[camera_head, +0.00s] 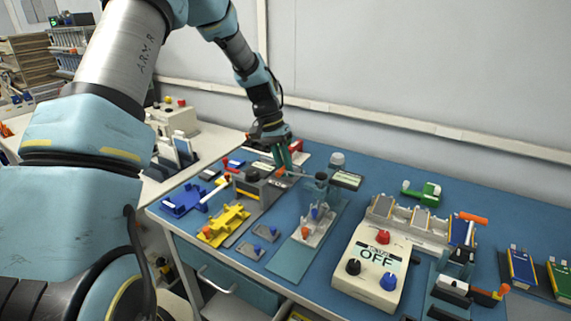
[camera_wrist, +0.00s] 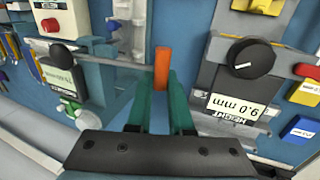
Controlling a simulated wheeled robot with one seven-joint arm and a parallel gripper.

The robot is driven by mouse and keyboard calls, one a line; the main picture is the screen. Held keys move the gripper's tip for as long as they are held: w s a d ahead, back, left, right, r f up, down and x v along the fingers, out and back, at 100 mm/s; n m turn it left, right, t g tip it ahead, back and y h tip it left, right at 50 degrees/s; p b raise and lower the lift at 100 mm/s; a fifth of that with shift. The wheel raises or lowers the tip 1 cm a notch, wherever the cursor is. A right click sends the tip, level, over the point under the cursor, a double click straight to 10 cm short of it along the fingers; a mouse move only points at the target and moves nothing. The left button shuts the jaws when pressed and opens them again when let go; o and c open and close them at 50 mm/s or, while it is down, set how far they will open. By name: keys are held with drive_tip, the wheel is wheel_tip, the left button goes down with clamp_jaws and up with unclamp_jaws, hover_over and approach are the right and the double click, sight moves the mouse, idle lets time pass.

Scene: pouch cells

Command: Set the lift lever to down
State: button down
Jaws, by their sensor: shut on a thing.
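The lift lever shows in the wrist view as an upright orange handle (camera_wrist: 161,62) between the two green fingers of my gripper (camera_wrist: 159,98). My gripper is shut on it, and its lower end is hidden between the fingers. In the head view my gripper (camera_head: 283,158) reaches down at the back of the blue bench, and a small orange part (camera_head: 280,171) shows just below the fingers.
Another black knob (camera_wrist: 60,53) is at left. A white OFF box (camera_head: 371,270) stands at the bench front.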

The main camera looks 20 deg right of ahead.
drive_tip(key=shift+s+d+f+g+h+b, duration=0.15)
drive_tip(key=shift+f+g+h+b, duration=0.35)
drive_tip(key=shift+f+g+h, duration=0.45)
drive_tip(key=c, duration=0.8)
unclamp_jaws()
drive_tip(key=b+v, duration=0.3)
drive_tip(key=v, duration=0.7)
drive_tip(key=shift+w+r, duration=0.25)
drive_tip(key=s+a+f+n+t+y, duration=0.1)
drive_tip(key=s+a+n+t, duration=0.1)
drive_tip(key=s+a, duration=0.3)
drive_tip(key=s+a+f+n+t+y, duration=0.1)
drive_tip(key=s+a+n, duration=0.3)
drive_tip(key=a, duration=1)
drive_tip(key=s+a+f+n+t+y, duration=0.1)
drive_tip(key=s+a+n+t+y, duration=0.1)
drive_tip(key=s+a, duration=0.5)
drive_tip(key=shift+s+a+f+n+t, duration=0.1)
drive_tip(key=shift+a+n+t, duration=0.2)
drive_tip(key=shift+a, duration=0.3)
drive_tip(key=shift+a+f+n+t, duration=0.2)
drive_tip(key=shift+a+t, duration=0.15)
drive_tip(key=shift+a, duration=0.25)
